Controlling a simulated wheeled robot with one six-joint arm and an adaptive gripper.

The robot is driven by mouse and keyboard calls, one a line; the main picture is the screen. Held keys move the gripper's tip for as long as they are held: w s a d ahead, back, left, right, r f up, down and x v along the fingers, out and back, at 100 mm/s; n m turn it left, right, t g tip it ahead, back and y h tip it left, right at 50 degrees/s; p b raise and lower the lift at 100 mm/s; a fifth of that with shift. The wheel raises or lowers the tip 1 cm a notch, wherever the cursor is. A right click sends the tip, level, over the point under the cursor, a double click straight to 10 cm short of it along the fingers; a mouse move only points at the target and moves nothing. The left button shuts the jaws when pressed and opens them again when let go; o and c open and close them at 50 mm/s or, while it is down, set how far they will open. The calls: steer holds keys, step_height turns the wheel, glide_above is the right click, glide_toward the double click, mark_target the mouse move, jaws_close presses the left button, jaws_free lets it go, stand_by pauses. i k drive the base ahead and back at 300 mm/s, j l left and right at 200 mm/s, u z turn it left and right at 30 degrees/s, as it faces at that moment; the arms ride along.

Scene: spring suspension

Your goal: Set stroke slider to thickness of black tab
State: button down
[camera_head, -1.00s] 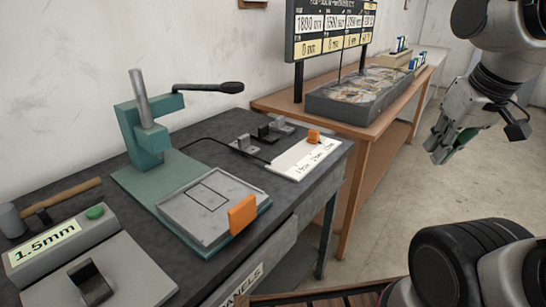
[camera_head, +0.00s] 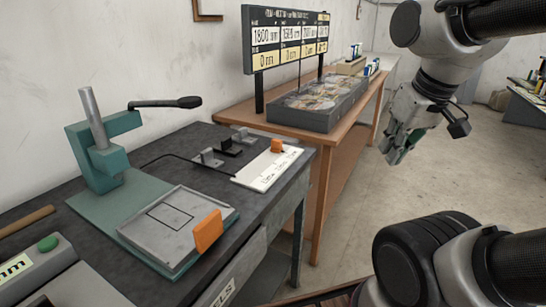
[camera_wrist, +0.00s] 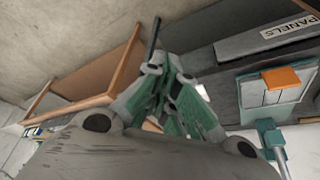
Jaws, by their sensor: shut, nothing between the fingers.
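The stroke slider looks to be the small orange block (camera_head: 277,146) on a white marked plate (camera_head: 268,168) at the right end of the dark bench; the markings are too small to read. A black block (camera_head: 230,146), perhaps the black tab, sits among small grey brackets (camera_head: 211,158) behind the plate. My gripper (camera_head: 393,155) hangs in the air to the right of both benches, well away from the slider. Its green-padded fingers are shut and empty, and they also show in the wrist view (camera_wrist: 180,100).
A teal lever press (camera_head: 98,150) with a grey tray (camera_head: 170,225) and orange tab (camera_head: 208,231) stands on the dark bench. Behind is a wooden table (camera_head: 345,122) with a grey bin (camera_head: 305,115) and display board (camera_head: 290,38). The floor below my gripper is clear.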

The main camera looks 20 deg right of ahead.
mark_target(276, 145)
steer(key=i+l+u, duration=0.15)
steer(key=l+u, duration=0.15)
steer(key=i+l+u, duration=0.1)
steer(key=l+u, duration=0.45)
steer(key=l, duration=0.15)
